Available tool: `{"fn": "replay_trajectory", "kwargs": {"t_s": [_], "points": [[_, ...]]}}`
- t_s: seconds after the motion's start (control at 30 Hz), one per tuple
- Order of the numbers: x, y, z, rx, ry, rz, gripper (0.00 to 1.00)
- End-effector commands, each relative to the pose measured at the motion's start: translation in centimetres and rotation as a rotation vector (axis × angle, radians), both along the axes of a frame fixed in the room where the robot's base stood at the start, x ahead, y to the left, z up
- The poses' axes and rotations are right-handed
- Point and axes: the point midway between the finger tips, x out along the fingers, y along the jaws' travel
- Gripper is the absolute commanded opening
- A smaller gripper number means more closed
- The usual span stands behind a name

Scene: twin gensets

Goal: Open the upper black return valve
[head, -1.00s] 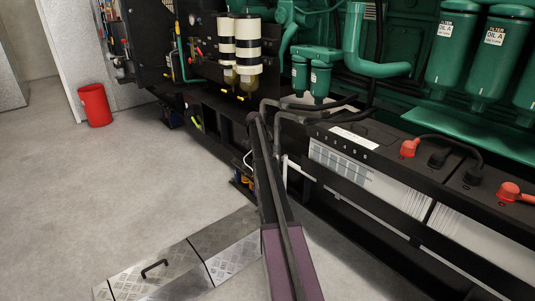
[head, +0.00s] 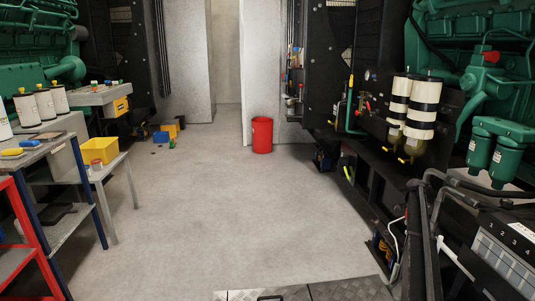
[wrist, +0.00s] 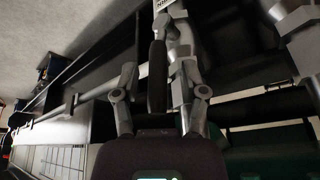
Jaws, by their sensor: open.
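In the wrist view, a black elongated lever (wrist: 157,76) stands in front of bright metal pipework (wrist: 181,60). It looks like a valve handle, but I cannot tell from its shape alone whether it is the upper return valve. My gripper (wrist: 160,74) is open, with one finger to the left of the lever and the other to the right, over the pipework. I cannot tell how deep the lever lies between the fingers, or whether either touches it. In the head view I cannot make out the valve or my gripper.
Open floor (head: 240,205) runs down the middle. A red bucket (head: 262,135) stands at the back. A work table (head: 50,145) and a red ladder-like frame (head: 22,240) are at left. The right genset carries striped filters (head: 419,110), with a battery (head: 503,262) below.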

Motion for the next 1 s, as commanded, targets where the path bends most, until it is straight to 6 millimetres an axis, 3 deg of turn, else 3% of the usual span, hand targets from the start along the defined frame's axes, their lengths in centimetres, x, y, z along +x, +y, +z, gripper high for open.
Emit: {"fn": "replay_trajectory", "kwargs": {"t_s": [0.5, 1.0], "points": [[-0.1, -0.1, 6.2, 0.0, 0.0, -0.001, 0.56], [-0.1, -0.1, 8.7, 0.0, 0.0, -0.001, 0.56]]}}
